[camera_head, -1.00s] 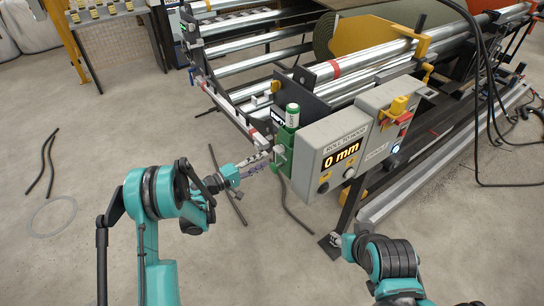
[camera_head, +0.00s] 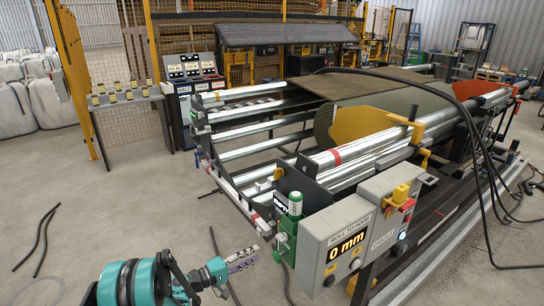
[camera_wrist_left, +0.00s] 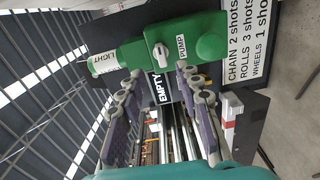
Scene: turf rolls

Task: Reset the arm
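My left gripper (camera_head: 243,260) comes in from the lower left in the head view, just left of the green pump unit (camera_head: 287,243) at the corner of the rolling machine. In the left wrist view, the gripper (camera_wrist_left: 157,88) has its two grey fingers spread, with nothing held between them. Beyond them is the green pump unit (camera_wrist_left: 150,52) with a white knob and labels PUMP, LIGHT and EMPTY. I cannot tell the exact gap between fingertips and unit. My right gripper is not in view.
A grey control box (camera_head: 343,243) reading 0 mm stands right of the pump unit. Behind it are the machine's metal rollers (camera_head: 340,155) and a green turf roll (camera_head: 340,118). Black cables hang at the right. Dark strips (camera_head: 37,240) lie on the floor at left, otherwise mostly clear.

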